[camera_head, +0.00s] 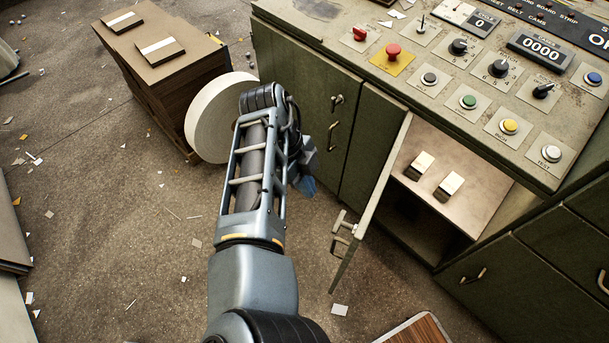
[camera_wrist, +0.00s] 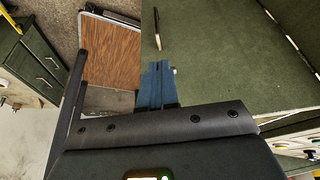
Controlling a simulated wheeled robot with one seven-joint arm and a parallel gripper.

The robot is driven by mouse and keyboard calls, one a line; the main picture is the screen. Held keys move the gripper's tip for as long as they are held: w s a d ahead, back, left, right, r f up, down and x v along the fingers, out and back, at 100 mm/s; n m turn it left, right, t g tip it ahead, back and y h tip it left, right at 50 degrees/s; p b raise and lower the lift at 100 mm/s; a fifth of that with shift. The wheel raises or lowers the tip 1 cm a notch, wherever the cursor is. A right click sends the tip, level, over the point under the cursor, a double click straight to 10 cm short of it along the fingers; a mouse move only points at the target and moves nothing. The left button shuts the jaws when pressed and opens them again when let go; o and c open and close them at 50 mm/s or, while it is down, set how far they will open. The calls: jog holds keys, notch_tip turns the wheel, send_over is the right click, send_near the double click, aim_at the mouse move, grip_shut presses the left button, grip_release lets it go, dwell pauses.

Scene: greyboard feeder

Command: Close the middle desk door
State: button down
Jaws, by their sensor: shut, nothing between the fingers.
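The middle desk door (camera_head: 376,200) stands open, swung out from the desk front and seen nearly edge-on. Its pale latch and handle (camera_head: 342,228) stick out on the left side near its free end. My gripper (camera_head: 306,183) is left of the open door, in front of the closed green doors, partly hidden by my wrist. In the wrist view its blue fingers (camera_wrist: 157,70) are together with nothing between them. They lie over a green panel (camera_wrist: 215,60) with a bar handle (camera_wrist: 157,30); I cannot tell whether they touch it or which door it is.
The open compartment (camera_head: 455,190) holds two small pale-topped blocks. A closed door (camera_head: 365,140) is left of it and drawers (camera_head: 525,285) are to the right. A board stack (camera_head: 165,80) and white roll (camera_head: 215,118) stand at left. A wood-topped piece (camera_head: 425,332) is at bottom.

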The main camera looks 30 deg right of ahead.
jog(key=s+d+f+p, duration=0.1)
jog(key=s+d+f, duration=0.2)
jog(key=s+f, duration=0.1)
jog(key=shift+s+d+f+p, duration=0.2)
jog(key=shift+s+f+p, duration=0.1)
jog(key=shift+s+p, duration=0.1)
